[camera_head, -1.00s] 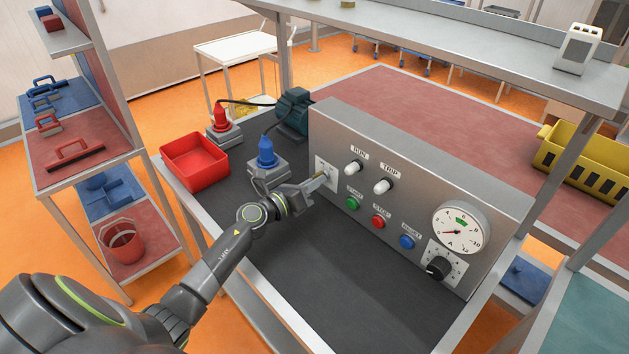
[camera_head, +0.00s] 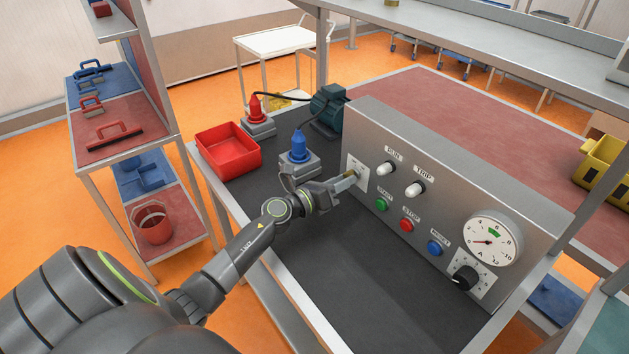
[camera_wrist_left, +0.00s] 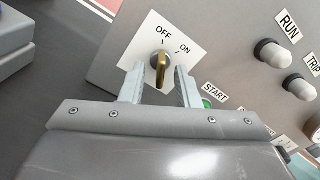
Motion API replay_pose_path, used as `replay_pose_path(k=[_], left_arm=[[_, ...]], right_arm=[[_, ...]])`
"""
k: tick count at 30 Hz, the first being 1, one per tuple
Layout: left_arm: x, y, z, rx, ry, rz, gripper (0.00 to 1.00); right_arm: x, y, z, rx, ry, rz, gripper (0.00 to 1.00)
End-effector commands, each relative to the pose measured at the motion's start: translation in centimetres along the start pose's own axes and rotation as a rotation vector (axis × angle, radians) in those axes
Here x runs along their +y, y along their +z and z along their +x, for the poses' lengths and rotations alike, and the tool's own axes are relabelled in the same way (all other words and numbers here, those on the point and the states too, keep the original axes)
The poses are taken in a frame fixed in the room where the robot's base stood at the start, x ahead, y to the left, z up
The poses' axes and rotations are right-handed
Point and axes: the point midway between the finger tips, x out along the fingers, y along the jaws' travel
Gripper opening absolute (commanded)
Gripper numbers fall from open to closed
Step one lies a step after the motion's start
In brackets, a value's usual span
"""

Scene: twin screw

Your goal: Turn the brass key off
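The brass key (camera_wrist_left: 160,68) sits in a white plate (camera_wrist_left: 190,62) marked OFF and ON on the grey panel. In the left wrist view its grip stands nearly upright, its upper end close to the OFF tick and left of the ON tick. My left gripper (camera_wrist_left: 159,88) is open, with one finger on each side of the key and visible gaps to it. In the head view my left gripper (camera_head: 344,185) is at the key plate (camera_head: 358,173), partly covering the key. My right gripper is not in view.
The panel (camera_head: 440,170) also carries RUN and TRIP lamps, green START (camera_head: 382,204), red STOP (camera_head: 407,225) and blue RESET (camera_head: 434,248) buttons, a dial and a black knob. Blue (camera_head: 299,148) and red connectors and a red bin (camera_head: 228,153) stand left. The dark mat in front is clear.

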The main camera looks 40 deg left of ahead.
Motion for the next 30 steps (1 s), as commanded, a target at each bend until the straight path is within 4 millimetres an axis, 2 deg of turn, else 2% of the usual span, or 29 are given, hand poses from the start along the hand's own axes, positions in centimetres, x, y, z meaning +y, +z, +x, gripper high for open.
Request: replay_pose_path(k=[11,18,24,30], left_arm=[[0.2,-0.4,-8.0,0.005,0.001,0.004,0.29],[0.4,-0.6,-13.1,0.005,0.001,0.005,0.29],[0.3,-0.4,-15.3,0.001,-0.001,0.004,0.29],[0.1,-0.2,-16.2,0.002,0.0,0.0,0.29]], right_arm=[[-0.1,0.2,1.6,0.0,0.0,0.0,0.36],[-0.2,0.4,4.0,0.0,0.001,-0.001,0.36],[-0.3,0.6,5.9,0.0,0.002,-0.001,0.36],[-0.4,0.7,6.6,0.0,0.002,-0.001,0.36]])
